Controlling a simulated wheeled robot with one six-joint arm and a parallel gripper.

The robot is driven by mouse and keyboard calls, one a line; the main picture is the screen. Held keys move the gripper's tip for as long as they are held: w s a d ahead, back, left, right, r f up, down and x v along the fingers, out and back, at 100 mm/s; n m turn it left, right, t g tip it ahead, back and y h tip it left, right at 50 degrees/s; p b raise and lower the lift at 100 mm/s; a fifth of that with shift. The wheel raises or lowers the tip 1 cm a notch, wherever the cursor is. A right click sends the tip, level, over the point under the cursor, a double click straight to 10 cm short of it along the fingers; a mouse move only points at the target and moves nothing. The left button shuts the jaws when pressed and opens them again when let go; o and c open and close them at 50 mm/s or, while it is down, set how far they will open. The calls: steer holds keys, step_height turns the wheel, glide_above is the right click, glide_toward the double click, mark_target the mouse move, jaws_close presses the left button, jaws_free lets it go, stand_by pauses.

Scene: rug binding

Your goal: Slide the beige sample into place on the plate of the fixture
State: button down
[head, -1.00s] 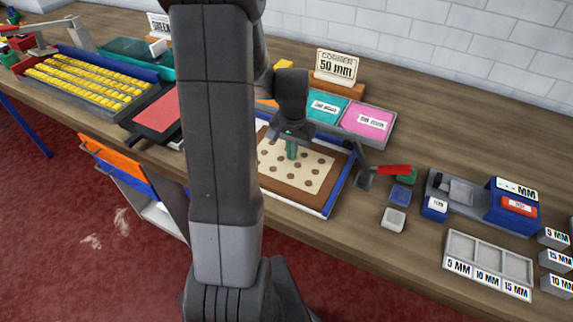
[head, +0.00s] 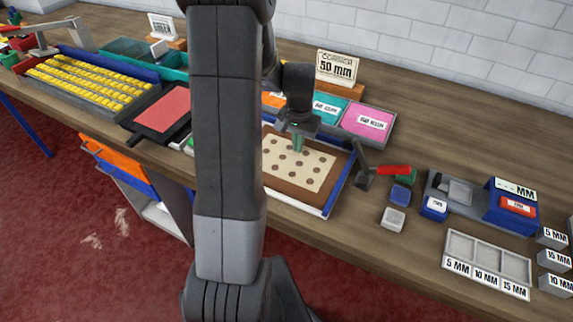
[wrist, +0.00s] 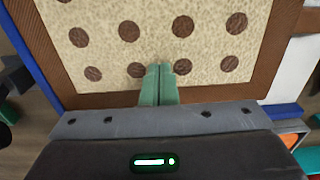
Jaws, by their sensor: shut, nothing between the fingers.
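The beige sample (head: 312,168), with rows of brown dots, lies flat on the brown plate (head: 291,197) of the fixture. Blue rails border the plate, one along its right side (head: 341,182) in the head view. My gripper (head: 298,150) is shut and empty, its green fingers pointing down at the sample's far edge. In the wrist view, the closed fingertips (wrist: 158,70) overlap the edge of the sample (wrist: 160,45), with a strip of brown plate (wrist: 105,100) showing beside them. I cannot tell whether they touch the sample. My arm hides the fixture's left part in the head view.
A three-slot tray (head: 487,262) lies front right.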

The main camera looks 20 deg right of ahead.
mark_target(307, 142)
steer(key=shift+d+f, duration=0.1)
steer(key=shift+w+d+p, duration=0.3)
steer(key=shift+w+d, duration=0.7)
steer(key=shift+d, duration=0.1)
steer(key=shift+w+d, duration=0.1)
steer(key=shift+w+d, duration=0.2)
steer(key=shift+d, duration=0.05)
steer(key=shift+w+d, duration=0.1)
steer(key=shift+d, duration=0.05)
steer(key=shift+d, duration=0.1)
steer(key=shift+s+d, duration=0.25)
steer(key=shift+s, duration=0.2)
stand_by(0.4)
